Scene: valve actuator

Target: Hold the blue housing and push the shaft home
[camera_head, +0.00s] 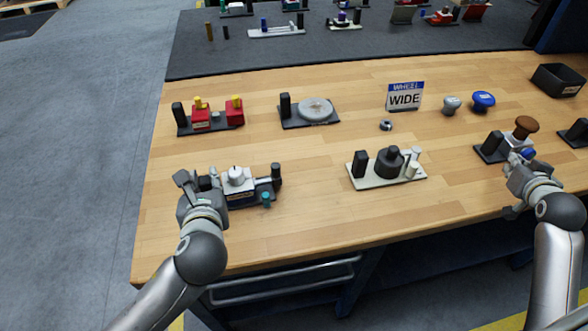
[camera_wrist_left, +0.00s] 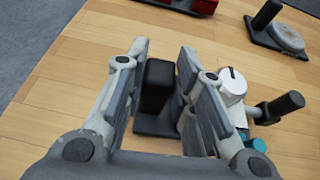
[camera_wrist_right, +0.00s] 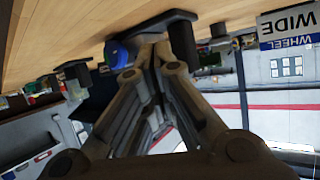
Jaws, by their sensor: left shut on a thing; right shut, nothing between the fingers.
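On the left fixture, a white-topped unit with a dark blue body (camera_head: 238,192) stands on a dark base. My left gripper (camera_head: 192,184) is shut on the black upright block (camera_wrist_left: 158,88) at the left end of this fixture. The white top also shows in the left wrist view (camera_wrist_left: 231,82), just right of the fingers. My right gripper (camera_head: 518,165) is shut and empty, close beside a small blue part (camera_head: 529,152) on the right fixture. I cannot tell whether they touch.
A pale fixture with a black round part (camera_head: 389,162) stands mid-table. Behind are red blocks (camera_head: 201,120), a grey disc (camera_head: 314,108) and a "WIDE" sign (camera_head: 404,97). The front middle of the table is clear.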

